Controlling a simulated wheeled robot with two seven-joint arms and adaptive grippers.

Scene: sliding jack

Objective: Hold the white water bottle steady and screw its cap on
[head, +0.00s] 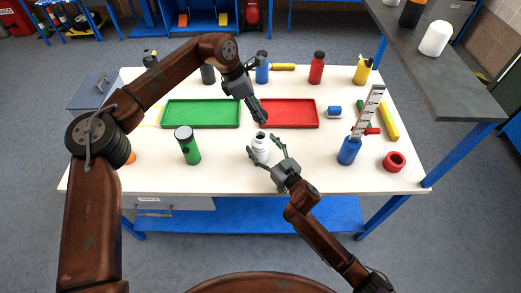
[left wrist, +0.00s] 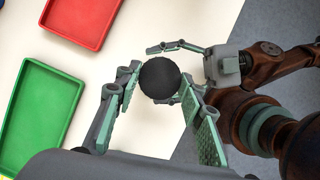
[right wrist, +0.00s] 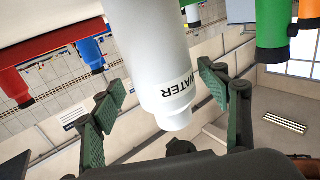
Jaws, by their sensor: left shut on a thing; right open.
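The white water bottle (head: 261,154) stands upright near the table's front edge. In the right wrist view, its white body (right wrist: 168,68) with the WATER label shows upside down, and its narrower neck looks bare. My right gripper (head: 266,148) is open with its fingers on either side of the bottle; contact cannot be told. My left gripper (head: 262,121) points down just above the bottle's mouth, shut on the round black cap (left wrist: 160,78), which shows between its fingers in the left wrist view. The cap is mostly hidden in the head view.
A green tray (head: 201,101) and a red tray (head: 316,124) lie behind the bottle. A green bottle (head: 188,149) stands to the left; a blue container (head: 348,151) and a red ring (head: 394,162) are to the right. A grey shelf (head: 430,60) overhangs the right side.

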